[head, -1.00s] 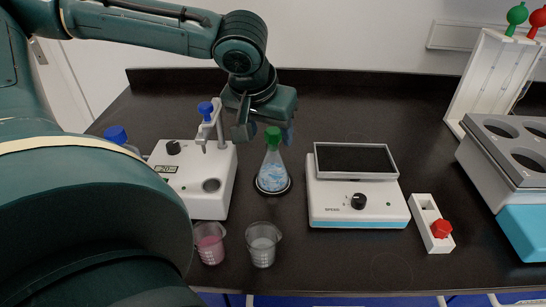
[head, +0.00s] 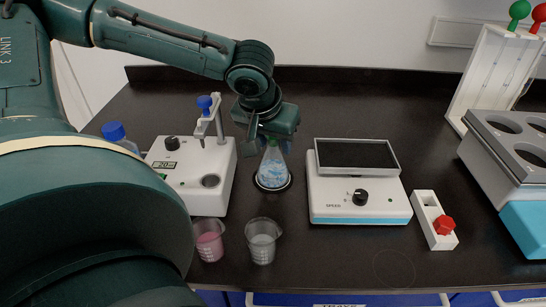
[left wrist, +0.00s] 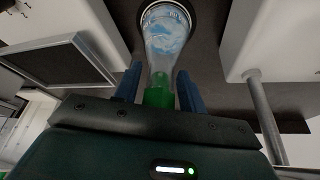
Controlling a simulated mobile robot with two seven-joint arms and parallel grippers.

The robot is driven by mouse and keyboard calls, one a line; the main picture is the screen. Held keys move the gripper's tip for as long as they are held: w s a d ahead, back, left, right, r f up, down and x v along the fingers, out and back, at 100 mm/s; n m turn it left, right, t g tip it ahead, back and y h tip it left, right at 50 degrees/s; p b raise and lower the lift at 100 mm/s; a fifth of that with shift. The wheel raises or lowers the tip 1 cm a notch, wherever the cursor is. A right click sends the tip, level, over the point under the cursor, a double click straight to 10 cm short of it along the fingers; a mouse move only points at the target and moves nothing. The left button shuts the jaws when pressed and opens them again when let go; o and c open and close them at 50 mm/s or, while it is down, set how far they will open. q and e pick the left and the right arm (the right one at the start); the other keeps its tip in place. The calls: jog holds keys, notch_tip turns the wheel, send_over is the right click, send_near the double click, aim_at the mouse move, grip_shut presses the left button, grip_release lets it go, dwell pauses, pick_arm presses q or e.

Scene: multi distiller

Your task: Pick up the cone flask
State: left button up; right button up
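The cone flask (head: 272,172) is clear glass with blue-white contents and a green stopper. It stands upright on a small round dark base (head: 272,187) between two white devices. My left gripper (head: 266,145) is above it, pointing down, and hides the stopper in the head view. In the left wrist view the flask (left wrist: 166,42) lies between the two blue fingers of the gripper (left wrist: 159,88). The green stopper (left wrist: 158,92) is between them, with gaps on both sides, so the gripper is open. My right gripper is not in view.
A white device with a display and clamp stand (head: 190,178) is close on the left. A white scale-like device (head: 357,195) is close on the right. Two beakers, one pink (head: 209,241) and one clear (head: 262,242), stand in front. A rack (head: 492,80) is at right.

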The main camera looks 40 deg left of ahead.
pick_arm(q)
grip_shut()
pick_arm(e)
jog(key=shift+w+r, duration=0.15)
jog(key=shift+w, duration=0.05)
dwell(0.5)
pick_arm(q)
notch_tip(320, 180, up, 18)
jog(key=p, duration=0.4)
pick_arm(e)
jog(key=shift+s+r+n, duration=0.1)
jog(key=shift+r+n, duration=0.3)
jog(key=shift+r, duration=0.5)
